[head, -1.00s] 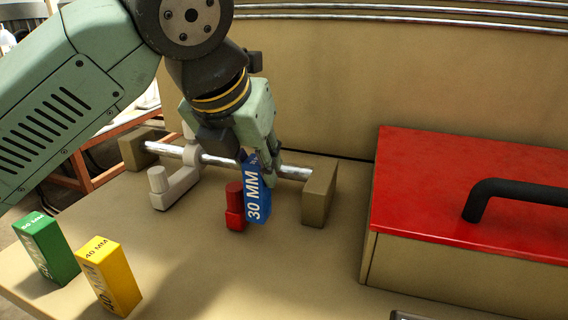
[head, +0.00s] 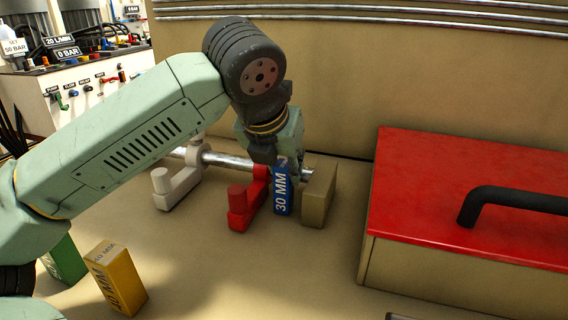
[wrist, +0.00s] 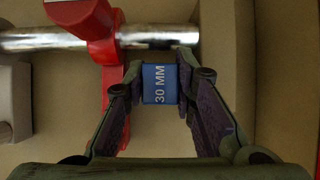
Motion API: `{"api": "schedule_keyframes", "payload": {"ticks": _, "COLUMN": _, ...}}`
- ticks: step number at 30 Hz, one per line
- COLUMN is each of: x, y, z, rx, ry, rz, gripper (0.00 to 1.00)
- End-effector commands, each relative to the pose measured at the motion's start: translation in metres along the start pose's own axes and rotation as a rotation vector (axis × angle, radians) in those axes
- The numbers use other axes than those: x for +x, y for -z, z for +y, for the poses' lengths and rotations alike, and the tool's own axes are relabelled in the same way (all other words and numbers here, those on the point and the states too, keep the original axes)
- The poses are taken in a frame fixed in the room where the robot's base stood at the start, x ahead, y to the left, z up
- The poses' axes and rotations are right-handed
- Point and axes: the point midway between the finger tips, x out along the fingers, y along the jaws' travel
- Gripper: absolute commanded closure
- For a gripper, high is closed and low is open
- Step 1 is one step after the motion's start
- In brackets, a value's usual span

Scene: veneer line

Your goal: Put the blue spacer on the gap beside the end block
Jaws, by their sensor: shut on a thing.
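The blue spacer (head: 283,192), marked 30 MM, is upright between the red clamp (head: 243,207) on its left and the tan end block (head: 319,196) on its right. My gripper (head: 280,165) is shut on its upper part. In the wrist view the blue spacer (wrist: 160,84) sits between the two fingertips, just in front of the metal rod (wrist: 160,38). The red clamp (wrist: 112,75) is close beside the left finger. Whether the spacer touches the rod or the table is hard to tell.
A white clamp (head: 178,187) is further left on the rod. A green block (head: 66,262) and a yellow 40 MM block (head: 117,280) stand at front left. A red-lidded box (head: 470,190) with a black handle fills the right. The table in front of the clamps is clear.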

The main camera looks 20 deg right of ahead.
Motion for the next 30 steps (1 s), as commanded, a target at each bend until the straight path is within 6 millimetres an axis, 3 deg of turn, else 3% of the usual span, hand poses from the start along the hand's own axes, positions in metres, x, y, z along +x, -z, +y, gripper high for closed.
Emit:
{"api": "schedule_keyframes", "payload": {"ticks": 6, "x": 0.004, "y": 0.003, "z": 0.0, "rx": 0.0, "ry": 0.0, "rz": -0.001, "gripper": 1.0}}
{"api": "schedule_keyframes", "payload": {"ticks": 7, "x": 0.004, "y": 0.003, "z": 0.0, "rx": 0.0, "ry": 0.0, "rz": 0.001, "gripper": 0.74}}
{"api": "schedule_keyframes", "payload": {"ticks": 15, "x": 0.003, "y": 0.002, "z": 0.0, "rx": 0.0, "ry": 0.0, "rz": 0.001, "gripper": 0.56}}
{"api": "schedule_keyframes", "payload": {"ticks": 25, "x": 0.002, "y": 0.001, "z": 0.0, "rx": 0.0, "ry": 0.0, "rz": 0.001, "gripper": 0.55}}
{"api": "schedule_keyframes", "payload": {"ticks": 30, "x": -0.013, "y": -0.001, "z": 0.001, "rx": -0.001, "ry": -0.003, "rz": -0.001, "gripper": 0.55}}
